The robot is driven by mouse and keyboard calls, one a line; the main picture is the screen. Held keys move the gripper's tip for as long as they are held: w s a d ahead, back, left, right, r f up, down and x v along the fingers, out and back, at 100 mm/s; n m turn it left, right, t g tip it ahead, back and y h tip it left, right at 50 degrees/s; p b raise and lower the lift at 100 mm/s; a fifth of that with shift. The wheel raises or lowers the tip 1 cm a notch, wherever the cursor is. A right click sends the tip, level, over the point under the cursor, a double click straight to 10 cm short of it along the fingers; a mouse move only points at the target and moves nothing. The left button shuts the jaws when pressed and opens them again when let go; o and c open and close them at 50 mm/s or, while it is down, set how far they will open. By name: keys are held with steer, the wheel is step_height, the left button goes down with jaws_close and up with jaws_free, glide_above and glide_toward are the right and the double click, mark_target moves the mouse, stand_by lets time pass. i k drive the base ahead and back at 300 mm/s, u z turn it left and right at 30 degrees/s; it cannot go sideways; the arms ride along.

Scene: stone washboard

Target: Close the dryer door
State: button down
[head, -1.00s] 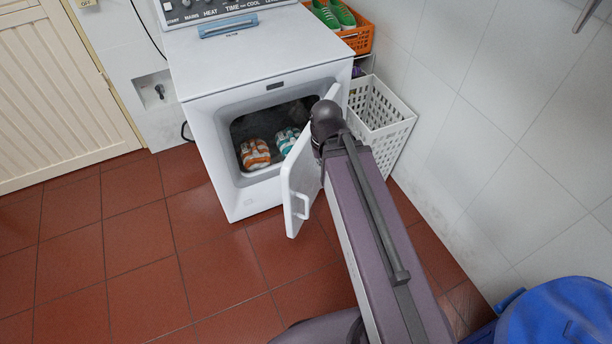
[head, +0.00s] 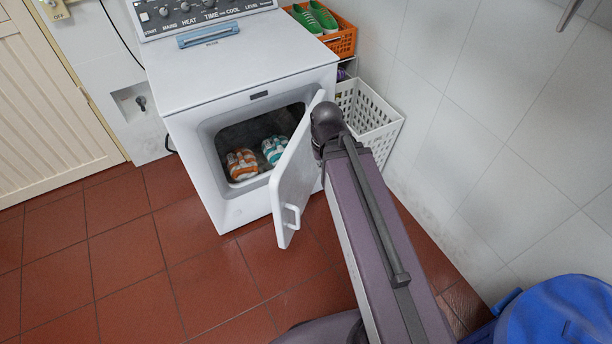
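The white dryer (head: 240,75) stands against the back wall with its door open. The door (head: 300,175) is hinged on the right side of the opening and swings out toward me, with a white handle (head: 291,216) near its lower free edge. Orange-striped and teal-striped items lie inside the dark drum opening (head: 255,134). My arm reaches up from the bottom of the head view, and its dark joint is close to the door's upper right edge. I cannot tell whether they touch. My gripper is not visible; the arm may hide it.
A white perforated basket (head: 372,115) stands right of the dryer, below an orange crate (head: 343,40) with green shoes. A tiled wall (head: 500,110) runs along the right. A blue container (head: 560,320) is at bottom right. The red tile floor (head: 130,260) at left is clear.

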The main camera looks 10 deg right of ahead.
mark_target(293, 181)
steer(key=i, duration=0.85)
steer(key=u, duration=0.3)
steer(key=k, duration=0.45)
steer(key=z, duration=1.15)
